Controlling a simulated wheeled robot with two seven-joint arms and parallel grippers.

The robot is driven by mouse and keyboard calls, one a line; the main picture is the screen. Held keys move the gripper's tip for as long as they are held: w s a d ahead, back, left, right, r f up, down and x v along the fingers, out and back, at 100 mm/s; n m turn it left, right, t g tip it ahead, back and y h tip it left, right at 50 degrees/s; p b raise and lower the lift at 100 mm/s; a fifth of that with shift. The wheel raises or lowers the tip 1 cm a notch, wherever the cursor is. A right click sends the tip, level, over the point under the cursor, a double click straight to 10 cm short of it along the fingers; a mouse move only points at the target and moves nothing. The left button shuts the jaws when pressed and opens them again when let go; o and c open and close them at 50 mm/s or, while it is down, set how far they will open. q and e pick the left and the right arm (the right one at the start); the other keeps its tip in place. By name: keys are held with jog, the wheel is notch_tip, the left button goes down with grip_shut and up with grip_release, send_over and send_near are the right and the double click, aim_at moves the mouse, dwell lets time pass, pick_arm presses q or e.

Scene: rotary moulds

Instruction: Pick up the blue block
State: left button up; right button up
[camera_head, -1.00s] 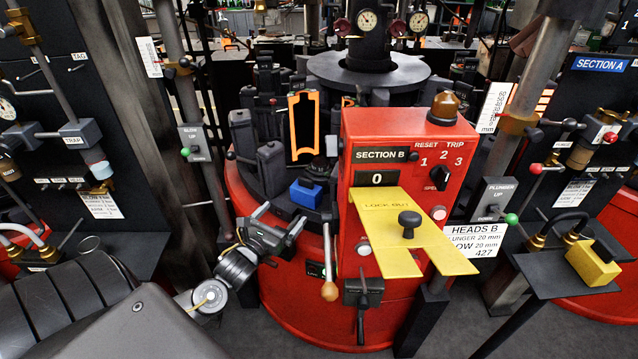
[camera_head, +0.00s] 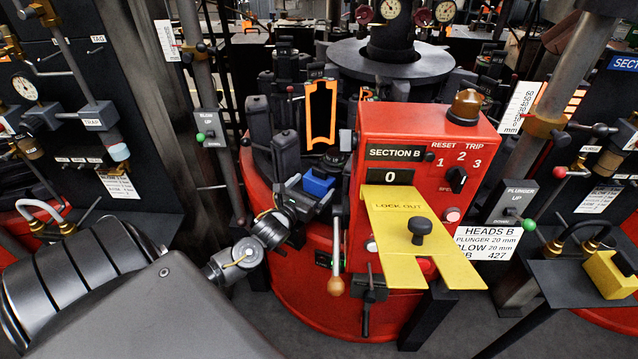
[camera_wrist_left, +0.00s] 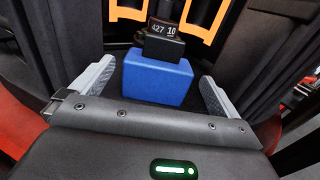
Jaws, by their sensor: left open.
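The blue block (camera_head: 318,183) sits on a dark ledge of the red machine, left of the red Section B box. In the left wrist view the blue block (camera_wrist_left: 157,80) lies ahead, between the two grey fingers, with a small dark tag marked 427 10 standing at its back. My left gripper (camera_head: 309,197) is open, with its fingers either side of the near part of the block. In the left wrist view my left gripper (camera_wrist_left: 150,88) shows a gap between each finger and the block. My right gripper is not in view.
The red Section B box (camera_head: 428,150) with a yellow lock-out plate (camera_head: 405,215) stands close on the right. A wooden-ended lever (camera_head: 336,285) hangs just right of my left gripper. Dark moulds and an orange frame (camera_head: 321,115) stand behind the block.

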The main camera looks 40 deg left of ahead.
aim_at(314, 183)
pick_arm(q)
jog(key=w, duration=0.3)
jog(key=w+p, duration=0.1)
jog(key=shift+w+a, duration=0.3)
jog(key=shift+a, duration=0.05)
jog(key=c, duration=1.4)
jog(key=shift+r, duration=0.2)
jog(key=shift+c, duration=0.4)
